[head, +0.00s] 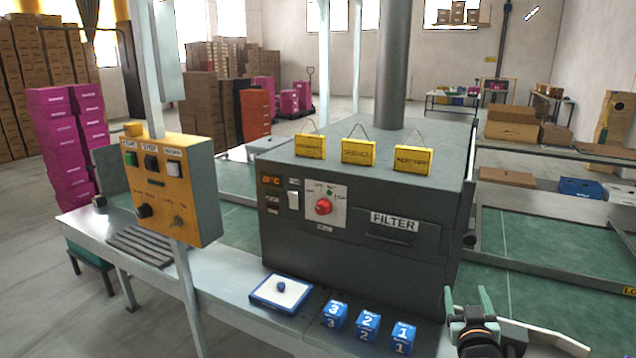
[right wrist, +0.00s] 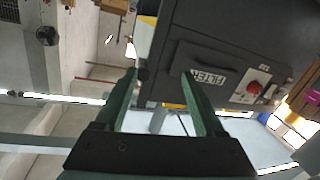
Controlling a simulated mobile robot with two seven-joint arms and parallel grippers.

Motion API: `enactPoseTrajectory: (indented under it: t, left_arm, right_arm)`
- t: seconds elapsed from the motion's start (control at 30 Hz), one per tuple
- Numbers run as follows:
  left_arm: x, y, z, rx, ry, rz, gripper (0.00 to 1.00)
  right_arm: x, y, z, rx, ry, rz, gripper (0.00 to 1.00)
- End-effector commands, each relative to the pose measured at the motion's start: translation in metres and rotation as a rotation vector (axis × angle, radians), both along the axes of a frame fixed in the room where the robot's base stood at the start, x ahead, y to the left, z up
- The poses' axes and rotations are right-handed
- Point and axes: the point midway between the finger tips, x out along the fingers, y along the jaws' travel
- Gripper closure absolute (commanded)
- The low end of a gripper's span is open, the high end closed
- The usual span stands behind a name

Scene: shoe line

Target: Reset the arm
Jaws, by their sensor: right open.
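My right gripper (head: 467,298) is at the lower right of the head view, with its two green fingers pointing up. It is beside the front right corner of the dark grey filter machine (head: 350,232) and to the right of the blue numbered blocks. In the right wrist view the fingers (right wrist: 160,76) are spread apart with nothing between them. The machine's FILTER drawer (right wrist: 200,68) shows beyond them. My left gripper is not in view.
Blue blocks marked 3 (head: 333,315), 2 (head: 367,320) and 1 (head: 403,336) stand on the bench edge. A blue-rimmed white tray (head: 262,293) holds a small blue piece. A yellow control box (head: 207,215) stands left. Green conveyor surface (head: 540,245) lies right.

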Motion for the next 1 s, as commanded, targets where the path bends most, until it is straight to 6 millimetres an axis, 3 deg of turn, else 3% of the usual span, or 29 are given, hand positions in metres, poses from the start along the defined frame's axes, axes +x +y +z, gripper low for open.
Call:
enactPoseTrajectory:
  t: [0.03, 0.2, 0.3, 0.43, 0.6, 0.7, 0.8, 1.0]
  left_arm:
    - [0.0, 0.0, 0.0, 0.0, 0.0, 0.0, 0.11]
    - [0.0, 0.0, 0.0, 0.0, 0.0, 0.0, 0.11]
    - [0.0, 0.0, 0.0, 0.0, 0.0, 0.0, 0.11]
    - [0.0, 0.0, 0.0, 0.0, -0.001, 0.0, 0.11]
    - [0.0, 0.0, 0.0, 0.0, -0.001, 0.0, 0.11]
    - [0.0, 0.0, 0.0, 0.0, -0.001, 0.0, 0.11]
    - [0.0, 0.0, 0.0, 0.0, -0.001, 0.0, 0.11]
    - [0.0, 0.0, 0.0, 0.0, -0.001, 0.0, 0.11]
  right_arm:
    - [-0.016, 0.011, -0.033, 0.0, 0.057, 0.035, 0.29]
    - [-0.083, 0.057, -0.131, 0.036, 0.235, 0.171, 0.29]
    - [-0.134, 0.086, -0.18, 0.073, 0.342, 0.251, 0.29]
    - [-0.206, 0.121, -0.231, 0.14, 0.475, 0.341, 0.29]
    - [-0.282, 0.155, -0.266, 0.224, 0.599, 0.419, 0.29]
    - [-0.307, 0.166, -0.274, 0.253, 0.637, 0.442, 0.29]
    - [-0.318, 0.171, -0.277, 0.267, 0.653, 0.452, 0.29]
    - [-0.319, 0.171, -0.277, 0.269, 0.655, 0.452, 0.29]
